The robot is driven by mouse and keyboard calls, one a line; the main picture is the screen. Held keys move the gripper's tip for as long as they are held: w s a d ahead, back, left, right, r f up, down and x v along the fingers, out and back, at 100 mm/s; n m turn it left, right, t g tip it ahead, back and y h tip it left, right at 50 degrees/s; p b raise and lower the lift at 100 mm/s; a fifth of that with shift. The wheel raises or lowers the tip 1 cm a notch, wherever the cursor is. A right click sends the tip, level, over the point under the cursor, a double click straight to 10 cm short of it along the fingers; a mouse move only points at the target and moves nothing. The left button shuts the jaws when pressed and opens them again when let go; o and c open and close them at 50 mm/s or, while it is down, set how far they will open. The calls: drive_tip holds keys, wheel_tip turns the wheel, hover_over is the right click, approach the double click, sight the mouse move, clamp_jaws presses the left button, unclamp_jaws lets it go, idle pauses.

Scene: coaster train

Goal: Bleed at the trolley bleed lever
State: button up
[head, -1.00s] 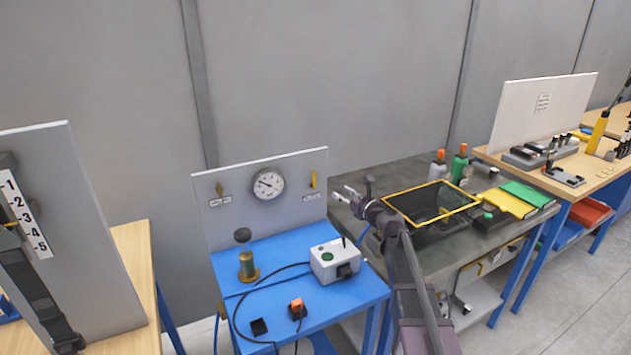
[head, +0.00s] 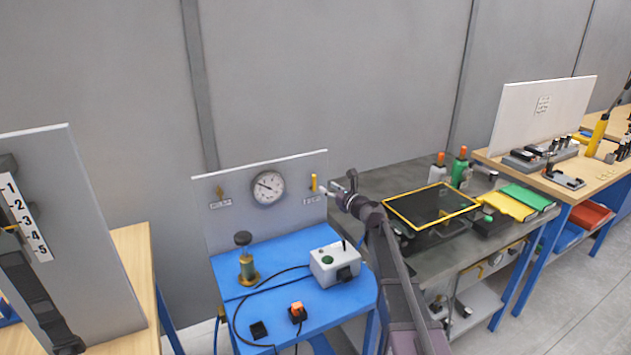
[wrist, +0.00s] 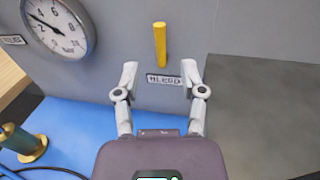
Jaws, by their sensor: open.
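The bleed lever is a yellow upright handle (head: 314,183) on the right side of the grey panel (head: 230,224) behind the blue trolley (head: 290,322). In the wrist view the yellow lever (wrist: 160,44) stands upright above a label plate that seems to read BLEED (wrist: 164,80). My gripper (head: 331,192) is close to the panel's right edge in the head view. In the wrist view my gripper (wrist: 159,75) is open and empty, its fingers on either side of the label. The lever is ahead of the fingertips, apart from them.
A round gauge (head: 268,188) is on the panel, left of the lever. On the trolley stand a brass-based cylinder (head: 246,262), a grey box (head: 335,263) and a cable. A dark bench with a yellow-rimmed tray (head: 388,208) is on the right.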

sight(315, 180)
drive_tip(key=x, duration=0.7)
drive_tip(key=shift+w+a, duration=0.15)
clamp_jaws()
